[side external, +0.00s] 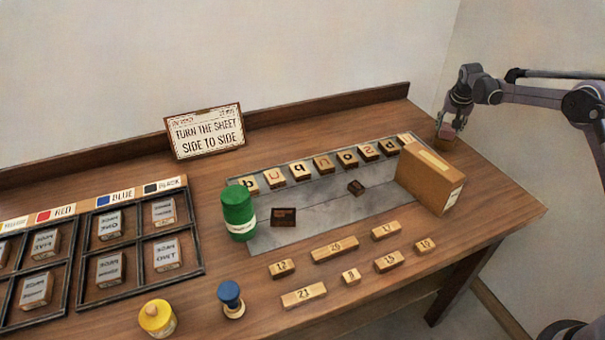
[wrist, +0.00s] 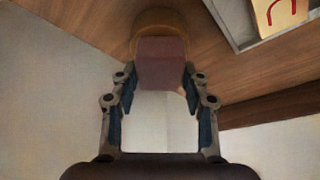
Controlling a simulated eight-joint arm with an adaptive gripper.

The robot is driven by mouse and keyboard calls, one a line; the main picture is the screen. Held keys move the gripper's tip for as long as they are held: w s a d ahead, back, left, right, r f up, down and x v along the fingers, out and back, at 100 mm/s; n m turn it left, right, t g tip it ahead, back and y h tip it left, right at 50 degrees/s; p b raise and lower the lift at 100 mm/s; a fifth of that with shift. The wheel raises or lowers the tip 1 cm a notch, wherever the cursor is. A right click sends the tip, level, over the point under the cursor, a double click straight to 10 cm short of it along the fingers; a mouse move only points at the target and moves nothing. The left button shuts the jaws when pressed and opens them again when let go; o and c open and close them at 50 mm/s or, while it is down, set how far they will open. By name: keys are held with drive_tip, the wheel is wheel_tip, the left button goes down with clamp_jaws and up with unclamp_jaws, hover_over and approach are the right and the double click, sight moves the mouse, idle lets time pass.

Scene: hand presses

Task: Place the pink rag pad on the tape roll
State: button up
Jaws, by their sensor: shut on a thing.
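My gripper (side external: 453,121) is at the far right back corner of the table, pointing down. In the wrist view my gripper (wrist: 160,76) is shut on the pink rag pad (wrist: 161,63), a dull pink block between the two fingers. The pad shows only as a small pinkish patch in the side view. The tape roll (wrist: 150,19), a brown round thing, lies just beyond the pad in the wrist view and is partly covered by it. It also shows small under my gripper in the side view (side external: 445,135). I cannot tell whether pad and roll touch.
A cardboard box (side external: 430,178) stands left of my gripper, by a grey plate (side external: 320,205) with several letter blocks. A green bottle (side external: 238,212), a sign (side external: 205,133) and compartment trays (side external: 140,233) are further left. The table's right edge is close to the roll.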

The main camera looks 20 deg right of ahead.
drive_tip(key=shift+f, duration=0.25)
drive_tip(key=o, duration=1)
drive_tip(key=shift+o, duration=0.2)
drive_tip(key=s+a+r+n, duration=0.1)
drive_tip(key=s+a+r, duration=0.2)
drive_tip(key=r, duration=0.3)
drive_tip(key=s+a+r+t, duration=0.1)
drive_tip(key=s+a+r, duration=0.1)
drive_tip(key=a+r, duration=0.25)
drive_tip(key=s+a+r+n, duration=0.1)
drive_tip(key=s+a+r, duration=0.2)
drive_tip(key=r, duration=0.3)
drive_tip(key=s+a+r+n+t+y, duration=0.15)
drive_tip(key=s+a+r, duration=0.25)
drive_tip(key=s+a, duration=0.45)
drive_tip(key=s+a+f+n+y, duration=0.1)
drive_tip(key=s+a+f+n, duration=0.1)
drive_tip(key=s+a, duration=0.3)
drive_tip(key=s+a+f+n+t, duration=0.1)
drive_tip(key=s+a+f+n, duration=0.2)
drive_tip(key=s, duration=1)
drive_tip(key=shift+a+f+y, duration=0.35)
drive_tip(key=shift+a+f, duration=0.55)
drive_tip(key=shift+f, duration=0.05)
